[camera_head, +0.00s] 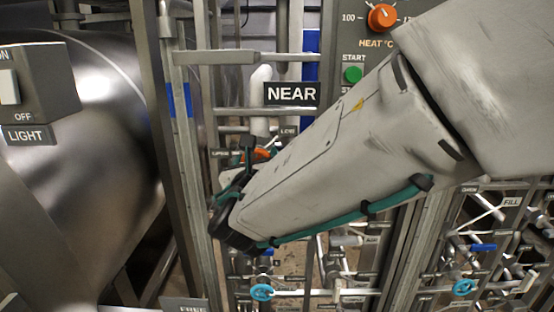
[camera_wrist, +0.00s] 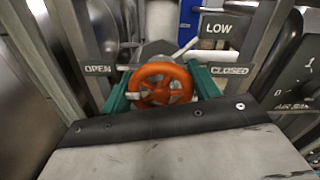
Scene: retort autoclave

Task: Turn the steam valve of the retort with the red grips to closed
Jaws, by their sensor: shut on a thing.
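The orange-red valve handwheel (camera_wrist: 158,68) is in the middle of the wrist view, between an OPEN sign (camera_wrist: 97,69) on the left and a CLOSED sign (camera_wrist: 230,71) on the right. My gripper (camera_wrist: 162,80), with green fingers, is shut on the wheel, one finger at each side of the rim. In the head view only a small part of the wheel (camera_head: 262,154) shows past my gripper (camera_head: 250,160); my arm hides the rest. No pointer on the wheel can be made out clearly. I cannot make out red grips on a retort.
Metal frame posts stand close on both sides. In the head view a NEAR sign (camera_head: 292,93), an orange heat knob (camera_head: 382,17) and blue handwheels (camera_head: 262,292) surround my arm. A steel vessel (camera_head: 95,130) is left.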

